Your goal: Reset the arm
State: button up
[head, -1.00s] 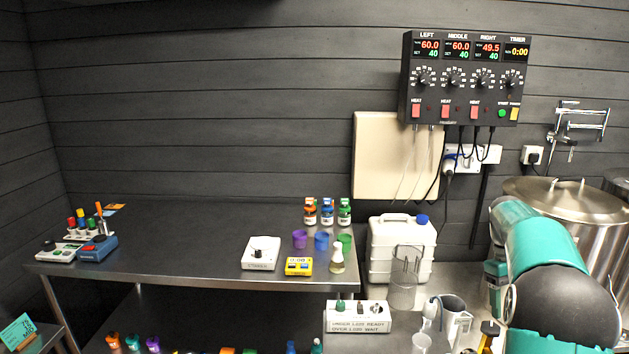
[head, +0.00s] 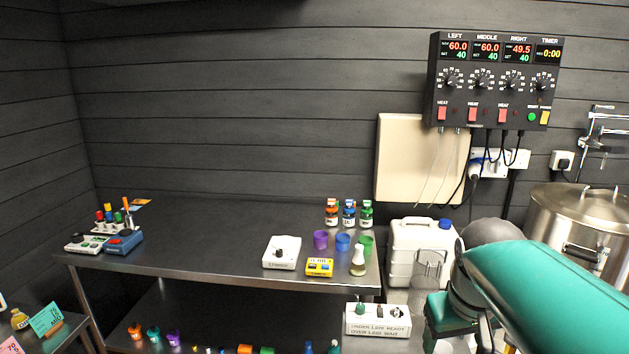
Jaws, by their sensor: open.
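My arm (head: 540,290) reaches in from the lower right corner of the head view as a thick teal link with dark grey joints. It bends down near the white jug. Its lower part runs to the bottom edge of the picture, and I cannot make out my gripper's fingertips. The arm hides part of the bench on the right and part of the large steel pot (head: 577,212).
A steel table (head: 190,240) at left and centre bears colored cups, bottles and small devices. A control panel (head: 495,80) hangs on the wall above. The table's middle is clear.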

jog(key=s+a+f+t, duration=0.1)
jog(key=s+a+f, duration=0.1)
jog(key=s+a, duration=0.1)
jog(key=s+a+f+t+y, duration=0.1)
jog(key=s+a+f, duration=0.1)
jog(key=s, duration=0.4)
jog(key=shift+a+m, duration=0.4)
jog(key=shift+a, duration=0.3)
